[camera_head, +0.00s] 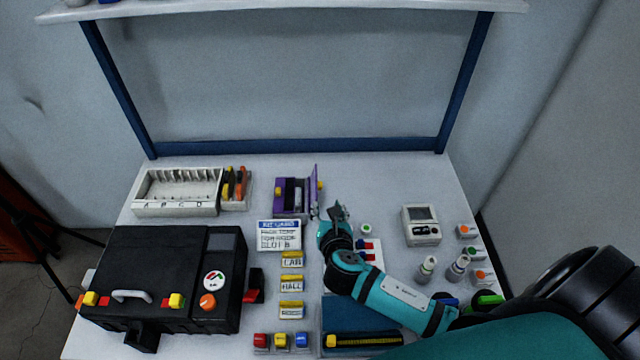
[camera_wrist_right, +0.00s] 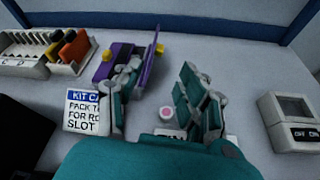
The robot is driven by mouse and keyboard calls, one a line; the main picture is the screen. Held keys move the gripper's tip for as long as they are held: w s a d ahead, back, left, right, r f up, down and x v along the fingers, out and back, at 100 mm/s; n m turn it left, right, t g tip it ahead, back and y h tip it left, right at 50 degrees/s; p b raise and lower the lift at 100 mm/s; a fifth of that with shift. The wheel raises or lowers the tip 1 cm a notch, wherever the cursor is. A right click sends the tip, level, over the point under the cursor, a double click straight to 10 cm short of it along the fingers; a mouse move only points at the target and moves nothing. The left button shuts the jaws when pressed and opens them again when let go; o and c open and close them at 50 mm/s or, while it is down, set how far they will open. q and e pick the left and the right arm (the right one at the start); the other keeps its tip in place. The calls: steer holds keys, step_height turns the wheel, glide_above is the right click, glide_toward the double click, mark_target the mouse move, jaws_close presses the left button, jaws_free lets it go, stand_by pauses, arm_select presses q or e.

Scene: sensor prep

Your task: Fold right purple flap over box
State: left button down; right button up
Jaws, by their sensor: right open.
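The small purple box (camera_head: 281,202) stands at the back middle of the table, with a dark item inside. Its right purple flap (camera_head: 315,180) stands upright, with a yellow tab near it. In the right wrist view, the box (camera_wrist_right: 104,70) is partly hidden by a finger, and the flap (camera_wrist_right: 148,72) rises just behind that finger. My right gripper (camera_head: 328,211) is open and empty, on the near right side of the flap. In the wrist view its fingers (camera_wrist_right: 158,85) are spread apart; I cannot tell whether the left one touches the flap. My left gripper is out of view.
A kit card (camera_head: 279,242) stands in front of the box. A lettered slot tray (camera_head: 178,208) is at left, above a large black case (camera_head: 150,265). A grey meter (camera_head: 421,230) and small bottles stand at right. The table behind the box is mostly clear.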

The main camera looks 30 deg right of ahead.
glide_toward(320, 184)
steer(key=w, duration=0.2)
steer(key=x, duration=0.2)
steer(key=b+x, duration=0.1)
steer(key=x, duration=0.3)
steer(key=shift+s+d+f+b, duration=0.2)
steer(key=shift+d+f+b, duration=0.1)
steer(key=shift+f+b, duration=0.1)
steer(key=shift+w+d+f, duration=0.1)
steer(key=shift+w, duration=0.2)
steer(key=shift+w+d, duration=0.1)
steer(key=shift+w, duration=0.15)
steer(key=shift+c, duration=0.5)
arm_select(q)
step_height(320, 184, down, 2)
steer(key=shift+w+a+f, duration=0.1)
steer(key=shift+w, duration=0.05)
arm_select(e)
jaws_close()
